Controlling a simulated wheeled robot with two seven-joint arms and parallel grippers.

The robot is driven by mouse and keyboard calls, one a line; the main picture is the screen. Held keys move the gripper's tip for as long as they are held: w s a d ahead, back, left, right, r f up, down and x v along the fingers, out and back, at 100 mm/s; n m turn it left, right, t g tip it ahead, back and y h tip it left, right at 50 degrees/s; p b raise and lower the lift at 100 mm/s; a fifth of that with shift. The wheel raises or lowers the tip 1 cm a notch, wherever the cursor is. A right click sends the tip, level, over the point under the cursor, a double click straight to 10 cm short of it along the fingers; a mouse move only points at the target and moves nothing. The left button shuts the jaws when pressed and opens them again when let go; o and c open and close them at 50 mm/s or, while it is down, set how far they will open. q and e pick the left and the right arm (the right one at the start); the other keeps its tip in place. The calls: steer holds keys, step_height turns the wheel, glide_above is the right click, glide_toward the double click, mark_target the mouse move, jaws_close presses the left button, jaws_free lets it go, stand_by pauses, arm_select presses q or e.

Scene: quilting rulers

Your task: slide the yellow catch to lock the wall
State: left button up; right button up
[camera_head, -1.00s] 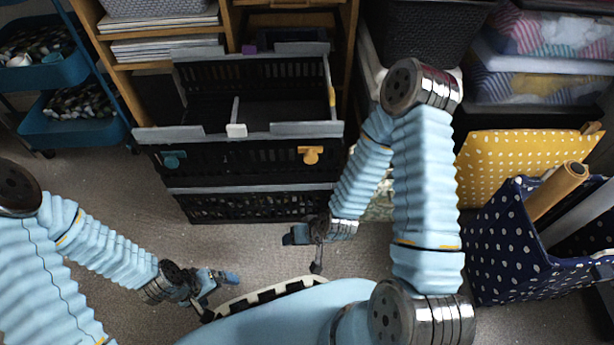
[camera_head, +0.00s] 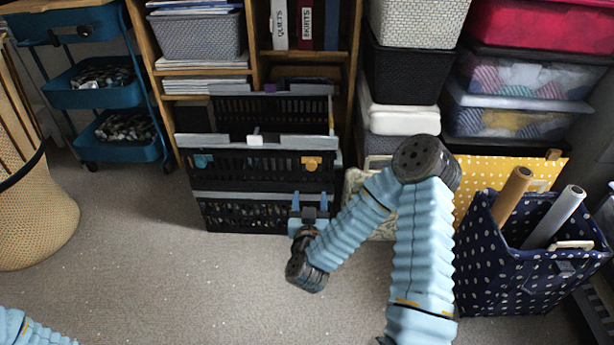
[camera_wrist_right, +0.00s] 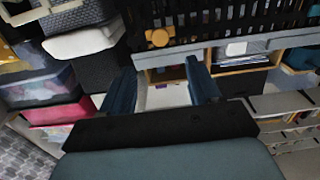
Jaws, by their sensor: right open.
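The yellow catch (camera_head: 312,163) sits on the right part of a black slatted crate wall, just under its grey rim. A teal catch (camera_head: 203,161) sits on the left part. The wall belongs to a black crate (camera_head: 258,166) with grey rims, on top of a lower one. My right gripper (camera_head: 310,200) is open and empty, in front of the lower crate, below the yellow catch and apart from it. In the right wrist view, the yellow catch (camera_wrist_right: 158,37) shows beyond the spread fingers (camera_wrist_right: 160,72). My left gripper is out of view.
A polka-dot navy bin (camera_head: 520,265) with rolls stands at the right, before a yellow dotted folder (camera_head: 500,180). A teal trolley (camera_head: 125,150) and woven basket (camera_head: 40,225) are at the left. The carpet (camera_head: 180,280) before the crates is clear.

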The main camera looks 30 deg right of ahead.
mark_target(311, 167)
steer(key=b+x, duration=0.1)
steer(key=x, duration=1.1)
jaws_close()
